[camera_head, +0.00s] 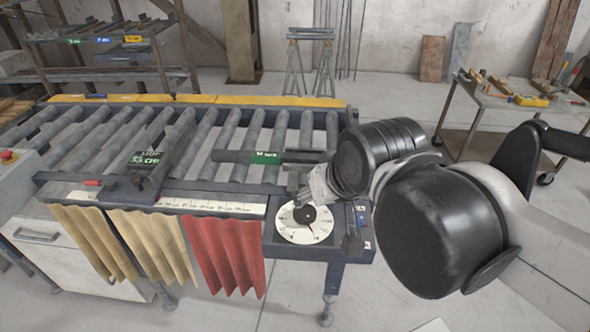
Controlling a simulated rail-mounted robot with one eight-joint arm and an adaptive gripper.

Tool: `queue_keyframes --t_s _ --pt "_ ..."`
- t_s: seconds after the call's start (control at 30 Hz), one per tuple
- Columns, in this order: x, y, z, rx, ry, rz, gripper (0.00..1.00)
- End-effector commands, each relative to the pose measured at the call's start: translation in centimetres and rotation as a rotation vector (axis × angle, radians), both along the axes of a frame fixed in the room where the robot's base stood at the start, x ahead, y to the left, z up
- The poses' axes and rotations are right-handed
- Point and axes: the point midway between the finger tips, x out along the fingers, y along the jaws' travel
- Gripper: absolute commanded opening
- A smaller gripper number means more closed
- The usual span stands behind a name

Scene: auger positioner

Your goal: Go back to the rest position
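My arm reaches in from the right and its black and grey links cover the right end of the roller table. My gripper (305,190) is at the end of the arm, small and partly hidden, just above the white round dial (304,229) with a dark centre knob. I cannot tell whether its fingers are open or shut, or whether they touch the knob. A dark bar with a green label (260,157) lies across the rollers just left of the wrist.
The roller table (245,133) fills the left and middle. A dark stop block with a green label (145,160) stands on its front rail. Yellow and red curtains (231,255) hang below. A tool cart (505,97) stands at the back right, a shelf rack (95,42) at the back left.

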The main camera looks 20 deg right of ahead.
Motion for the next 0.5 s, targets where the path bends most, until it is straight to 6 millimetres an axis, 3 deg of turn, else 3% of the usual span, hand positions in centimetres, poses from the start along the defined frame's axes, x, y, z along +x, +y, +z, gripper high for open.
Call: queue_keyframes --t_s 0.5 --pt "-0.73 -0.05 -0.74 -0.046 -0.015 0.048 0.43"
